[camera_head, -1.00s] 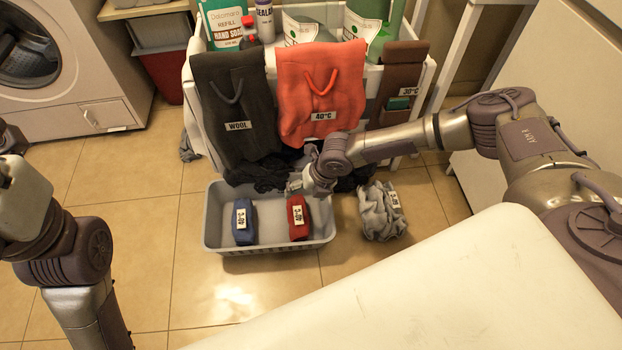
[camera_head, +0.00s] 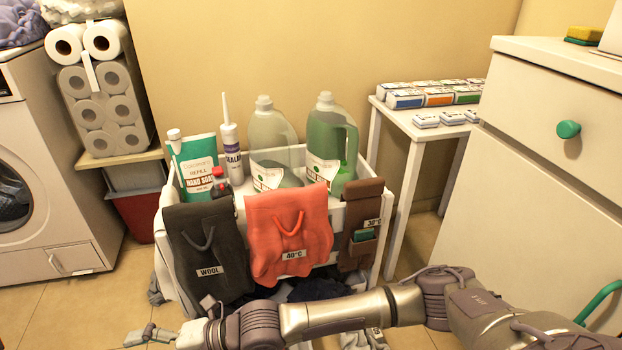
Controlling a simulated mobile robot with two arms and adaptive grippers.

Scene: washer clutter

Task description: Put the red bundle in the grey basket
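The grey basket and the red bundle are out of view now, below the bottom edge of the head view. My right arm crosses the bottom of the picture from the right. Its gripper (camera_head: 150,336) is at the bottom left, in front of the white cart (camera_head: 166,196), partly cut off by the picture edge. I cannot tell whether its fingers are open or shut, and I see nothing clearly held. My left gripper is not in view.
The cart carries several bottles and has a black WOOL bag (camera_head: 207,250), a coral 40°C bag (camera_head: 290,235) and a brown pouch (camera_head: 361,225) on its front. A washer (camera_head: 45,190) stands left, a white cabinet (camera_head: 545,200) right, a small table (camera_head: 425,132) behind.

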